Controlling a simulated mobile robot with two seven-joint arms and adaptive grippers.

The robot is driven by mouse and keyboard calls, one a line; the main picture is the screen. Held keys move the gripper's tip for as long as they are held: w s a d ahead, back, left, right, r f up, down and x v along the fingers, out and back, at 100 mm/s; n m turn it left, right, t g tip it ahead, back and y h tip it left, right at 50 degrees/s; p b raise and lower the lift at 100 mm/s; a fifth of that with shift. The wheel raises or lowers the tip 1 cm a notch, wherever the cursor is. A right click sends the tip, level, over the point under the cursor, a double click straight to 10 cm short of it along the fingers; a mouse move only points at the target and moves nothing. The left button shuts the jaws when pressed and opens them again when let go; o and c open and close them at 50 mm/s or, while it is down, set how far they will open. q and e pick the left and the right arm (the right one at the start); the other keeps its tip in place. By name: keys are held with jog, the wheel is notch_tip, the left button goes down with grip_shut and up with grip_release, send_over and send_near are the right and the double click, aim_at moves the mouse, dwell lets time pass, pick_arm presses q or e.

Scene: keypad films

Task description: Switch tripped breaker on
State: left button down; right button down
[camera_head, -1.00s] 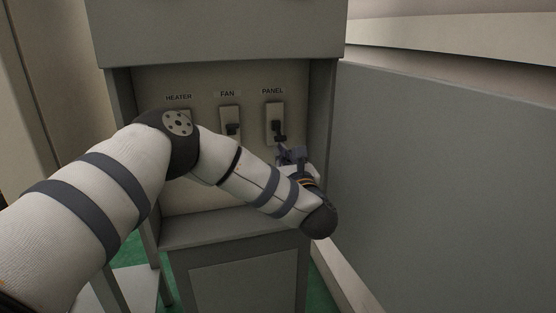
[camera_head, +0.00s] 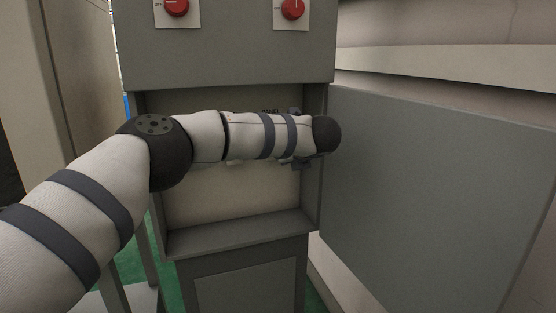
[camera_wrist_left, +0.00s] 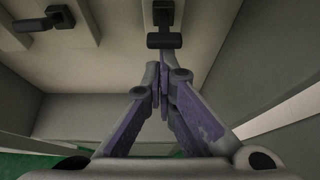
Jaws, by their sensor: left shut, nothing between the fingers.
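The recessed breaker box (camera_head: 215,210) is ahead in the head view. In the left wrist view, a breaker with a dark handle (camera_wrist_left: 163,40) is at the top centre. A second breaker with a dark handle (camera_wrist_left: 34,25) is at the upper left. My left gripper (camera_wrist_left: 161,62) is shut and empty, its fingertips just below the centre handle; I cannot tell whether they touch. My right gripper is not in view.
Two red knobs (camera_head: 176,7) (camera_head: 292,9) sit on the cabinet face above the recess. The recess has side walls and a bottom ledge (camera_head: 240,232). A large grey panel (camera_head: 430,190) stands close on the right. Green floor shows below.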

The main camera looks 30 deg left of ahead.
pick_arm(q)
jog(key=shift+r, duration=0.6)
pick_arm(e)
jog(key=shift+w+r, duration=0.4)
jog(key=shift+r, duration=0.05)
pick_arm(q)
jog(key=shift+r+p, duration=0.45)
jog(key=shift+r, duration=0.45)
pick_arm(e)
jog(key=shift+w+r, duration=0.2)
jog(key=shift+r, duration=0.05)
